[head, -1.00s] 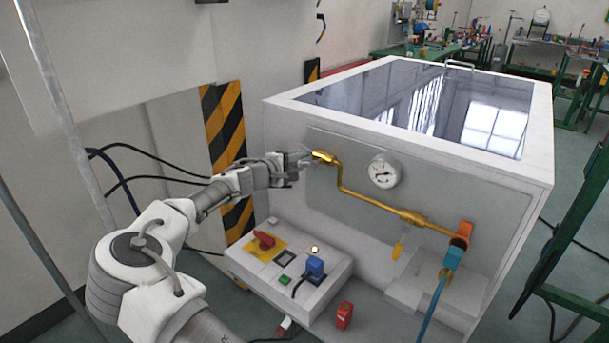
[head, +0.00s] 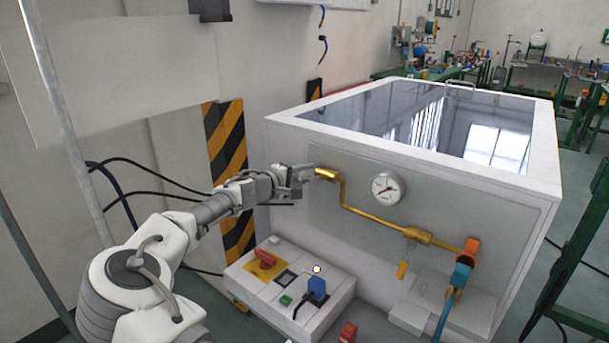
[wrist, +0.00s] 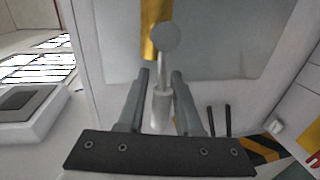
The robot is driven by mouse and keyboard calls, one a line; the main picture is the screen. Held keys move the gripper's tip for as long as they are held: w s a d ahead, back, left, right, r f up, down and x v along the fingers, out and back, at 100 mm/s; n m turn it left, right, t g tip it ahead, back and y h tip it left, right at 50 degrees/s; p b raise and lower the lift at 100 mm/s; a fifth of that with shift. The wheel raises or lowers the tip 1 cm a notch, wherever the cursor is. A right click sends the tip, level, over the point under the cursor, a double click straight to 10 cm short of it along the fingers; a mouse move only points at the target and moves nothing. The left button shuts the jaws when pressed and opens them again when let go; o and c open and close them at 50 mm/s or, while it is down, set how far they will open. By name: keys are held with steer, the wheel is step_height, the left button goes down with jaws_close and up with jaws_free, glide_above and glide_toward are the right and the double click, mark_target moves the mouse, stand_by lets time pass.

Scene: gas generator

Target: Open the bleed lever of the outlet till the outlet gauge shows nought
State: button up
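The outlet's brass pipe (head: 370,215) runs across the grey front panel from an upper left end fitting (head: 326,175). The round white gauge (head: 388,188) sits above it; its needle is too small to read surely. My gripper (head: 308,172) is beside the left end fitting. In the wrist view my gripper (wrist: 161,75) has its fingers apart. A grey lever-like part (wrist: 162,100), with a round end and thin stem, shows between them, with visible gaps at the sides. I cannot tell whether it is the bleed lever.
A control box (head: 290,285) with a red switch and blue plug stands below my arm. An orange and blue coupling (head: 466,262) is at the pipe's right end. A striped post (head: 228,150) stands behind my arm. The panel around the gauge is clear.

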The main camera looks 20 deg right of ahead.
steer(key=shift+o, duration=1)
steer(key=shift+a, duration=0.1)
steer(key=p+v, duration=0.1)
steer(key=v, duration=1.6)
steer(key=shift+s+a, duration=0.1)
